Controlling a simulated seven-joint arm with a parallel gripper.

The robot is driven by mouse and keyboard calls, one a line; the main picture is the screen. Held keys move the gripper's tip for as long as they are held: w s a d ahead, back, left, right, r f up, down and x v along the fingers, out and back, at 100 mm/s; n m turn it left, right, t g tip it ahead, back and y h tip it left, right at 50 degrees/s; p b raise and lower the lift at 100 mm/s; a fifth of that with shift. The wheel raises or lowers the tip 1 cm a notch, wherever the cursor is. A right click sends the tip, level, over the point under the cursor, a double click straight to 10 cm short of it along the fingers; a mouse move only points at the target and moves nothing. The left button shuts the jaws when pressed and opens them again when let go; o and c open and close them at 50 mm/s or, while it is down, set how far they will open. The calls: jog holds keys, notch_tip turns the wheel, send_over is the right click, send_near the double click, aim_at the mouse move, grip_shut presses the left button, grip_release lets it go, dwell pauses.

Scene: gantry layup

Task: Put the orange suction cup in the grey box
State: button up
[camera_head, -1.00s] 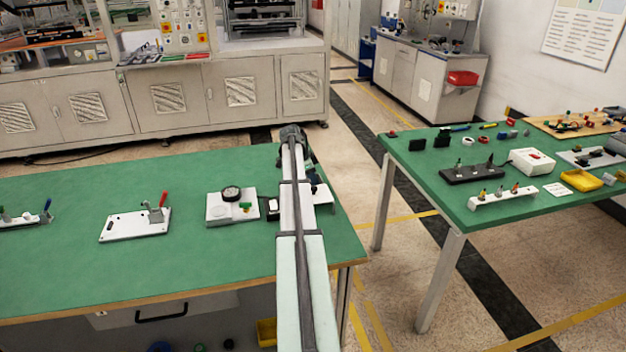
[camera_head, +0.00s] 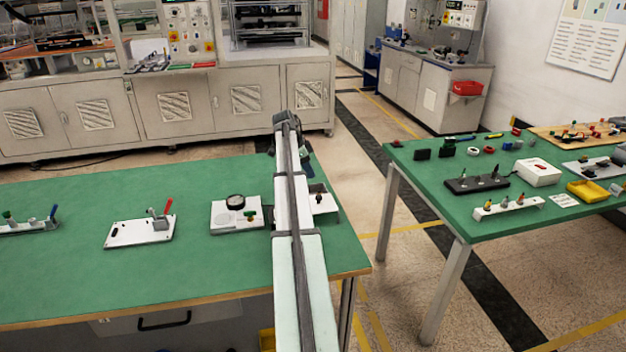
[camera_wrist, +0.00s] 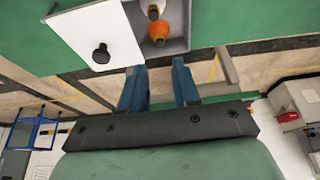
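In the wrist view, the orange suction cup (camera_wrist: 159,32) lies inside the open grey box (camera_wrist: 176,46), beside a pale and dark part at the box's far side. My gripper (camera_wrist: 158,66) has two blue fingers, apart, with nothing between them. The fingertips are just short of the box's near edge, with the orange cup beyond them. A white plate with a black knob (camera_wrist: 85,38) adjoins the box.
On the green table (camera_head: 60,275), a white block with a round dial (camera_head: 222,218) stands left of my arm, and a white plate with a red-handled clamp (camera_head: 130,232) further left. A second green table (camera_head: 420,172) with several parts stands at right, across a floor gap.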

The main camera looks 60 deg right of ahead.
jog(key=shift+v, duration=1.35)
